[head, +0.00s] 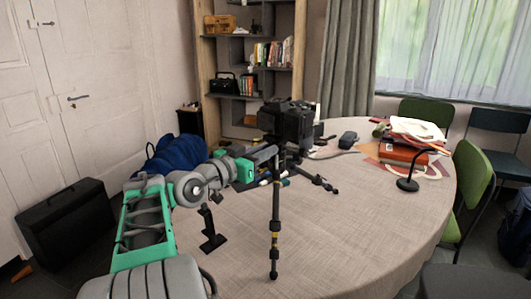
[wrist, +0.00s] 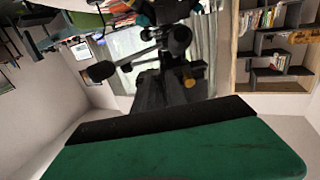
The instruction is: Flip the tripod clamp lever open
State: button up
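A black camera (head: 287,122) sits on a tripod (head: 275,225) standing on the round table (head: 345,235). One tripod leg with yellowish bands comes down toward the front, and another spreads to the right. My gripper (head: 266,153) is just below and left of the camera, close to the tripod's upper part. In the wrist view, dark tripod parts with a round black knob (wrist: 102,72) and a small orange-yellow knob (wrist: 189,82) show beyond a green and black part of my gripper. I cannot single out the clamp lever. The fingertips' opening and any contact are hidden.
A small black stand (head: 211,230) is on the table near my arm. A blue bag (head: 175,155) is behind the arm. Books (head: 403,153), a desk lamp (head: 408,184) and a dark small object (head: 348,139) lie at the right. The table's front right is clear.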

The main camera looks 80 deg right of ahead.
jog(key=shift+d, duration=0.2)
jog(key=shift+c, duration=0.6)
grip_shut()
